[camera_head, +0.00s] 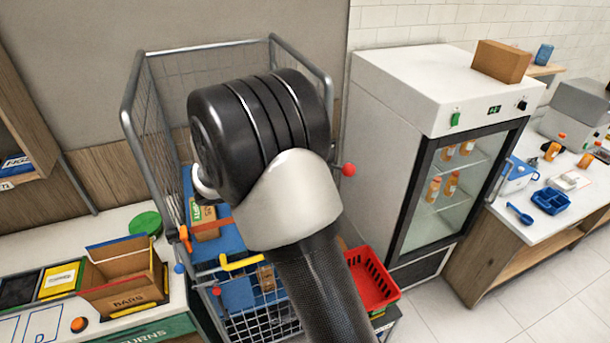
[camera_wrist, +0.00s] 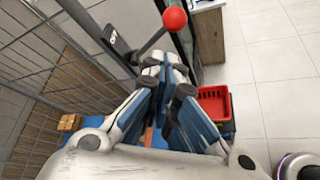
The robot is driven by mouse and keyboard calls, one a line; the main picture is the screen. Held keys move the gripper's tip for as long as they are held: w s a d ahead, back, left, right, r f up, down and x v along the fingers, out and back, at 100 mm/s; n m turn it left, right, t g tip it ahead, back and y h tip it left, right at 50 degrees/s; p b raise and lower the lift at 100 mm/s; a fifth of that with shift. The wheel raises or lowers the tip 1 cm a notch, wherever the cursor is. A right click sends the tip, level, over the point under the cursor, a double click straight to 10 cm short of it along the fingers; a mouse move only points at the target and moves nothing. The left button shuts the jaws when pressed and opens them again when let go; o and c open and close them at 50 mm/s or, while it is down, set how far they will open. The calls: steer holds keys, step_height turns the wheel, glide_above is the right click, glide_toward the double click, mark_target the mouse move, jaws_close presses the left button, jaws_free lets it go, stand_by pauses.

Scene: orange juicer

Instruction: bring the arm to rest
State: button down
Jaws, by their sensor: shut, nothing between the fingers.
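My gripper (camera_wrist: 164,72) shows in the wrist view with its blue-padded fingers together and nothing between them. It points toward the roll cage's side, near a grey lever with a red ball (camera_wrist: 174,19). The fingertips appear just below that ball in the picture; whether they touch the lever I cannot tell. In the head view my arm's black joint and pale link stand large in front of the cage, and my gripper is hidden there. The red ball (camera_head: 348,169) shows just right of the arm.
The wire cage (camera_head: 129,112) holds blue items and boxes behind my arm. A red basket (camera_head: 373,283) sits low at its right. A white glass-door fridge (camera_head: 400,100) stands right, a counter (camera_head: 500,235) beyond it. A cardboard bin (camera_head: 122,280) stands left. Tiled floor (camera_head: 500,305) is clear.

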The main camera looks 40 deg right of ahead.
steer(key=s+a+f+m+y+b, duration=0.3)
steer(key=s+a+f+b, duration=0.15)
steer(key=s+b, duration=0.35)
steer(key=s+a+f+m+y+b, duration=0.35)
steer(key=s+f+b, duration=0.25)
steer(key=s+b, duration=0.2)
steer(key=s+a+f+m+t+y+b, duration=0.2)
steer(key=s+a+f+y+b, duration=0.1)
steer(key=s+a+f+b, duration=0.2)
steer(key=s+a+f+m+t+y+b, duration=0.1)
steer(key=s+a+f+m+y+b, duration=0.1)
steer(key=s+a+f+y+b, duration=0.2)
steer(key=s+a+f+b, duration=0.1)
steer(key=a+f+b, duration=0.2)
steer(key=a, duration=0.3)
steer(key=shift+t+b, duration=0.4)
steer(key=shift+b, duration=0.1)
